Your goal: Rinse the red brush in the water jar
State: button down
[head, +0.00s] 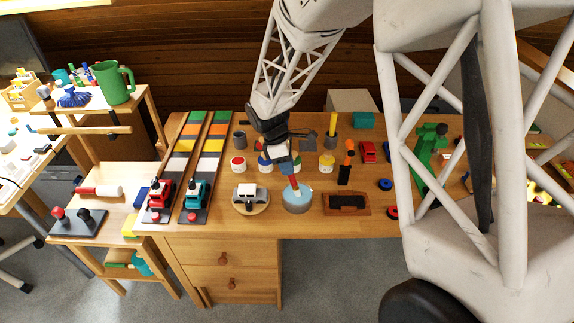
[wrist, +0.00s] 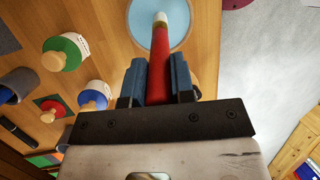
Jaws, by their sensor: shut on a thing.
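The red brush (head: 293,182) is in my gripper (head: 285,163), which is shut on it. The brush points down, slightly tilted, over the water jar (head: 297,203), a round vessel with a pale blue top near the front of the bench. In the wrist view the red handle (wrist: 158,75) sits between the two blue finger pads (wrist: 159,82). Its pale tip (wrist: 160,18) overlaps the blue round of the jar (wrist: 184,22). I cannot tell whether the tip is in the water or just above it.
Red (head: 238,164), blue and yellow (head: 326,164) paint pots stand behind the jar. A brown tray with a dark middle (head: 346,203) is to the right. The bench's front edge is close.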

jog(key=shift+r, duration=3.5)
jog(key=w+d+r+m+y, duration=0.2)
jog(key=w+d+r+m, duration=0.3)
jog(key=w+d+m, duration=0.4)
jog(key=w+d+r+m+g+y, duration=0.1)
jog(key=w+d+r+m+y, duration=0.2)
jog(key=w+d+m, duration=0.6)
jog(key=w+r, duration=0.2)
jog(key=w, duration=0.4)
jog(key=shift+w+d+r+y, duration=0.15)
jog(key=shift+w+y, duration=0.05)
jog(key=shift+y, duration=0.1)
